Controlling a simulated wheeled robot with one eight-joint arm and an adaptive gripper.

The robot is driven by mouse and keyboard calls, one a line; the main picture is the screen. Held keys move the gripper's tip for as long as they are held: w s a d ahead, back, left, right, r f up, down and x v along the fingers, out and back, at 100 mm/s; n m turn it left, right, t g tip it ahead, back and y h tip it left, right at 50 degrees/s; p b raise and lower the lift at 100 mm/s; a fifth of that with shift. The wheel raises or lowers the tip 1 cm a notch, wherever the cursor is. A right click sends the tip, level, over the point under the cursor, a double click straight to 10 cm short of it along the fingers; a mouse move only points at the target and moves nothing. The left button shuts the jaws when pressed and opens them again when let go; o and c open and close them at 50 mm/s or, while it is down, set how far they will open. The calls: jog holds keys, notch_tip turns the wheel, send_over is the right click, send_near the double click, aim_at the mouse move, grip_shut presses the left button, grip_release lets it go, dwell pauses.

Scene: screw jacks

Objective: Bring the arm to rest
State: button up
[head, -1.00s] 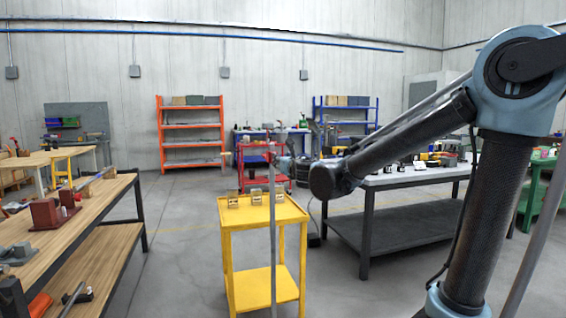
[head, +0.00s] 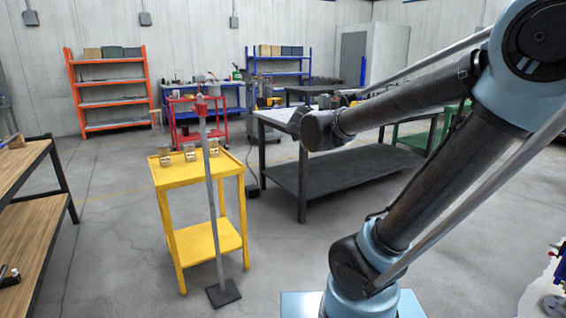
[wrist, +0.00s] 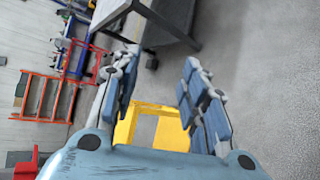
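In the head view the fingers cannot be made out. The cart (head: 198,176) carries three small brass-coloured blocks (head: 189,152) in a row on its top.
A thin grey post (head: 213,210) on a dark square base (head: 223,293) stands in front of the cart. A dark-legged table (head: 335,175) stands to its right, a wooden bench (head: 30,230) at far left. An orange shelf (head: 112,87) stands behind. Floor between bench and cart is clear.

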jog(key=s+d+f+m+g+h, duration=0.1)
jog(key=s+d+f+m+g, duration=0.4)
jog(key=s+d+f+m, duration=0.7)
jog(key=s+f+m+g+y, duration=0.1)
jog(key=s+f+m, duration=0.3)
jog(key=s, duration=0.4)
jog(key=s+a+f+m+g+y, duration=0.1)
jog(key=s+f+m+g, duration=0.3)
jog(key=s, duration=0.5)
jog(key=shift+a+f+m+g+y, duration=0.25)
jog(key=shift+f+m+g+y, duration=0.05)
jog(key=shift+f+y, duration=0.1)
jog(key=shift+w+f, duration=0.2)
jog(key=shift+w, duration=0.2)
